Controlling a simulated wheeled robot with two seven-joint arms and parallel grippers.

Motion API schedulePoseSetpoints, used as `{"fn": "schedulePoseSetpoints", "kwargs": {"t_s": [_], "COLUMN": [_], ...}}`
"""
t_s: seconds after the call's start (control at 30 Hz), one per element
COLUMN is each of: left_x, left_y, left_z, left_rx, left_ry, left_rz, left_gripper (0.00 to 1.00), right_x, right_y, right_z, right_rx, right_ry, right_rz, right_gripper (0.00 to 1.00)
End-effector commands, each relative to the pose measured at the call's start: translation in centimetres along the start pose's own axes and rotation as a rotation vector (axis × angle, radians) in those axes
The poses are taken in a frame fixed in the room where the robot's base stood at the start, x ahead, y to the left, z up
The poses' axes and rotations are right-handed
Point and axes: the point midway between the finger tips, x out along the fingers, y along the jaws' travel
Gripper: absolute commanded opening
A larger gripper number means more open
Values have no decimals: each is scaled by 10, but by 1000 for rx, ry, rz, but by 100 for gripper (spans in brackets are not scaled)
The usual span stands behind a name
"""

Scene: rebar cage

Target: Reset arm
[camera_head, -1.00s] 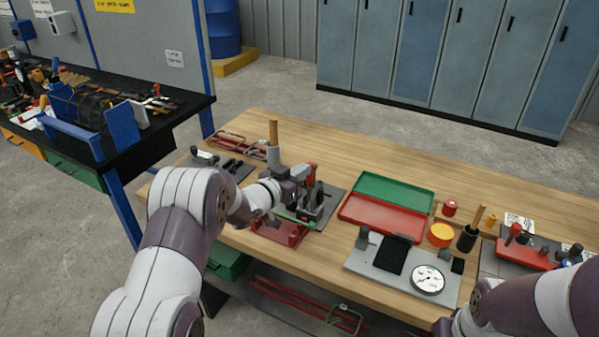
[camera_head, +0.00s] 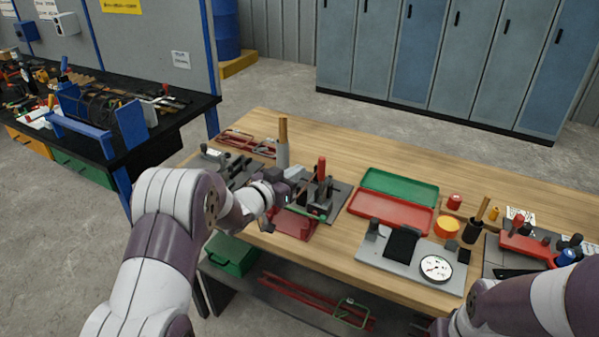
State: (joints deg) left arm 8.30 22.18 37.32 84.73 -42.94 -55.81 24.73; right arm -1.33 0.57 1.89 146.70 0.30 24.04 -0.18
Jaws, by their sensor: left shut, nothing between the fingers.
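My left arm reaches in from the left over the wooden workbench (camera_head: 335,162). My left gripper (camera_head: 298,188) is shut and empty, beside the dark fixture with the red-handled lever (camera_head: 321,170). A red holder (camera_head: 296,222) with a green strip (camera_head: 308,212) lies just below and right of the gripper; I cannot tell whether they touch. My right arm comes in at the lower right. Its gripper is not clearly visible; only arm links show at the picture's bottom edge.
A grey plate with a dial gauge (camera_head: 435,268) is in front. A wooden-handled tool (camera_head: 283,145) stands behind the gripper. A black bench (camera_head: 160,128) is at left, lockers (camera_head: 430,65) behind.

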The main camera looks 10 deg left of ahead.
Motion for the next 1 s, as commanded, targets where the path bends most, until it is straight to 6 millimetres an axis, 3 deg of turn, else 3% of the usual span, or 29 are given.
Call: {"fn": "schedulePoseSetpoints", "kwargs": {"t_s": [0.3,0.53,0.6,0.67,0.73,0.8,0.87,0.9,1.0], "left_x": [-62,-75,-76,-82,-110,-157,-204,-232,-286], "left_y": [-1,0,-6,-19,-37,-34,-10,12,66], "left_z": [-2,-3,7,33,74,111,132,140,145], "left_rx": [-1,4,30,33,9,-48,-119,-168,-279], "left_ry": [-2,-4,-56,-167,-388,-670,-905,-1033,-1262], "left_rz": [-2,0,-31,-108,-252,-378,-432,-442,-420], "left_gripper": [0,0,0,0,0,0,0,0,0], "right_x": [11,12,12,12,11,11,11,10,10], "right_y": [0,0,0,0,0,0,0,0,0], "right_z": [1,1,1,1,1,1,1,1,1], "right_rx": [0,0,0,0,0,0,0,0,0], "right_ry": [0,0,0,0,0,-1,0,0,0], "right_rz": [0,0,0,0,0,0,0,0,0], "right_gripper": [43,43,43,43,43,43,43,43,43]}}
